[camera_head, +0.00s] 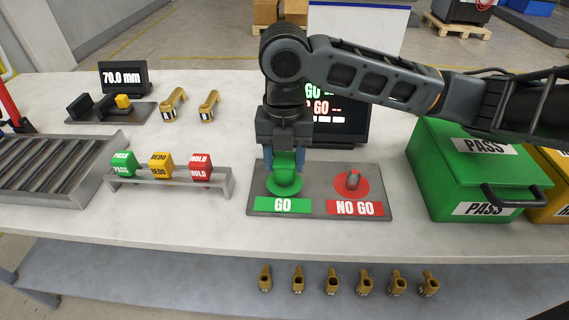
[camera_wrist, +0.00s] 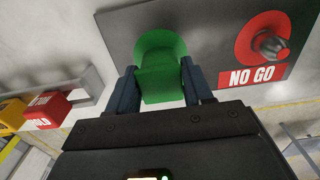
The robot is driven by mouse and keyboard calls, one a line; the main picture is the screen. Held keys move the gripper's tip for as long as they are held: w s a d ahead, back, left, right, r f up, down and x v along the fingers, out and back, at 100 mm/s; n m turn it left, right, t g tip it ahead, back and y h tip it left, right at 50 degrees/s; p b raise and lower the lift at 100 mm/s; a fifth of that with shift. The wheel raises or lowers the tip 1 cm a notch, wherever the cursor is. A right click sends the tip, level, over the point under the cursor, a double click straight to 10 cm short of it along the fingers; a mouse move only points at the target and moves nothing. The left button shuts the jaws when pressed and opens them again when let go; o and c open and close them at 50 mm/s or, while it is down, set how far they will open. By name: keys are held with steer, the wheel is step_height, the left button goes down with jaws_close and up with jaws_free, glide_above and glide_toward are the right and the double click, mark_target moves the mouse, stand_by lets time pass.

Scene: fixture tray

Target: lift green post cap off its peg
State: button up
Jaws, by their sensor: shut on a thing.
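The green post cap (camera_head: 285,170) is at the GO side of the grey fixture tray (camera_head: 320,177). It also shows in the wrist view (camera_wrist: 162,85) between my two fingers. My gripper (camera_head: 284,166) points down and is shut on the green cap. A green round base (camera_head: 284,190) shows below the cap in the head view. The peg is hidden, and I cannot tell whether the cap still sits on it. On the NO GO side, a grey peg-like part (camera_head: 353,178) stands on a red disc (camera_head: 353,189).
A rack with PASS, REDO and HOLD blocks (camera_head: 160,164) stands to the left. A green PASS box (camera_head: 460,175) stands close on the right. A dark screen (camera_head: 345,125) is behind the tray. Several brass parts (camera_head: 330,283) lie on a lower shelf in front.

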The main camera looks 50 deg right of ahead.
steer(key=r, duration=0.2)
steer(key=shift+d+r, duration=0.3)
steer(key=s+d+r+b, duration=0.2)
steer(key=s+d+r, duration=0.3)
steer(key=d, duration=0.4)
steer(key=shift+s+d+r, duration=0.2)
steer(key=shift+d+r, duration=0.2)
steer(key=shift+r, duration=0.45)
